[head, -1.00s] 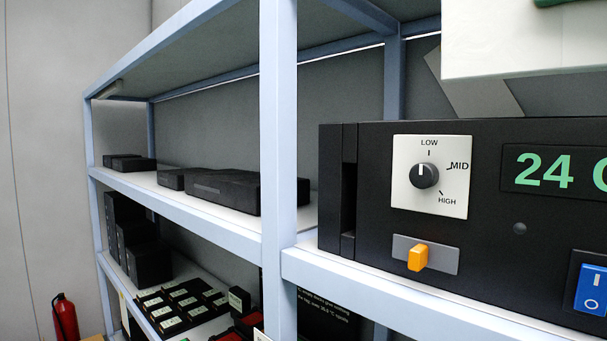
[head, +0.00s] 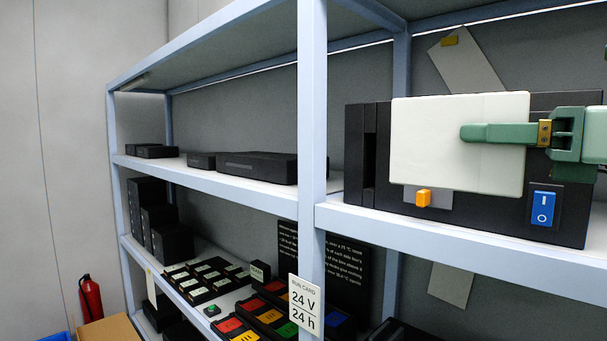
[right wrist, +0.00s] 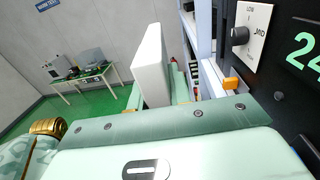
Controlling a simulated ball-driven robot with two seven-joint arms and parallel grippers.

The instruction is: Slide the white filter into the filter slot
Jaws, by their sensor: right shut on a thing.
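The white filter (head: 430,165), a flat rounded panel, is upright in front of the black device (head: 562,215). It also shows edge-on in the right wrist view (right wrist: 148,68). My right gripper (head: 472,133) is shut on the filter, with one green finger across its near face. The filter slot (head: 368,160) looks to be the dark tall opening at the device's left end. The filter is right of this slot and apart from it. In the head view the filter hides the device's knob and display. My left gripper is not in view.
The right wrist view shows the knob (right wrist: 240,36). Black boxes (head: 255,168) lie on the shelf to the left.

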